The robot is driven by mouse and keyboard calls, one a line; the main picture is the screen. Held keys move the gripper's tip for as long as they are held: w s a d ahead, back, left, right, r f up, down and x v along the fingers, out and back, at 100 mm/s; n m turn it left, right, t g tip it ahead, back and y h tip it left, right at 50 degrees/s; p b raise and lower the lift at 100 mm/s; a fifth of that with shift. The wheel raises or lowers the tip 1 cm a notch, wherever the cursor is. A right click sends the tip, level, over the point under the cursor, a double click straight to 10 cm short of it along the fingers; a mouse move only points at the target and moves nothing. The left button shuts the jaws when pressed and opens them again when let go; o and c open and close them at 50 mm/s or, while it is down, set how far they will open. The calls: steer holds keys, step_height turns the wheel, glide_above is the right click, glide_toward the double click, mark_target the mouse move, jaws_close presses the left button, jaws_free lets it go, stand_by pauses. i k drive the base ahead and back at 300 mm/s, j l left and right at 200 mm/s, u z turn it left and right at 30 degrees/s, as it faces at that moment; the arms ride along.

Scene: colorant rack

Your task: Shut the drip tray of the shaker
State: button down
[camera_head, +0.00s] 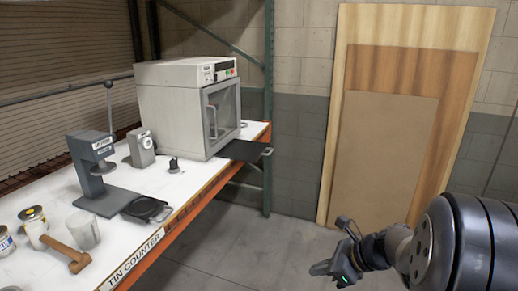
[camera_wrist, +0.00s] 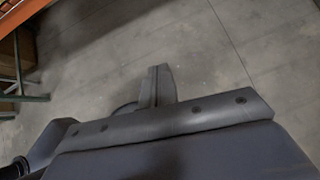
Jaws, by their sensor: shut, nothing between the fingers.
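The shaker (camera_head: 178,105) is a pale box-shaped machine with a glass door and a small control panel, standing at the far end of the counter. Its drip tray (camera_head: 243,150) is a flat dark plate sticking out from under the door side, past the counter edge. A small light handle (camera_head: 267,151) is at the tray's outer end. My gripper (camera_head: 318,269) is shut and empty, over the floor to the right of the counter, lower and apart from the tray. In the wrist view its closed fingers (camera_wrist: 157,85) show above bare floor; the tray does not show there.
The white counter (camera_head: 188,180) with an orange front edge holds a grey press (camera_head: 95,170), a small grey device (camera_head: 141,147), a mallet (camera_head: 68,254) and cans. A green rack post (camera_head: 268,105) stands behind the tray. Wood panels (camera_head: 395,130) lean on the wall. Floor is clear.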

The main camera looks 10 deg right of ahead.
mark_target(244, 151)
steer(key=i+l, duration=0.15)
steer(key=i, duration=0.35)
steer(key=i+l+u, duration=0.1)
steer(key=i, duration=0.4)
steer(key=i+l+u, duration=0.1)
steer(key=i+l, duration=0.15)
steer(key=i, duration=0.2)
steer(key=i+l, duration=0.25)
steer(key=i, duration=0.25)
steer(key=i+l+u, duration=0.1)
steer(key=i+l, duration=0.15)
steer(key=i, duration=0.2)
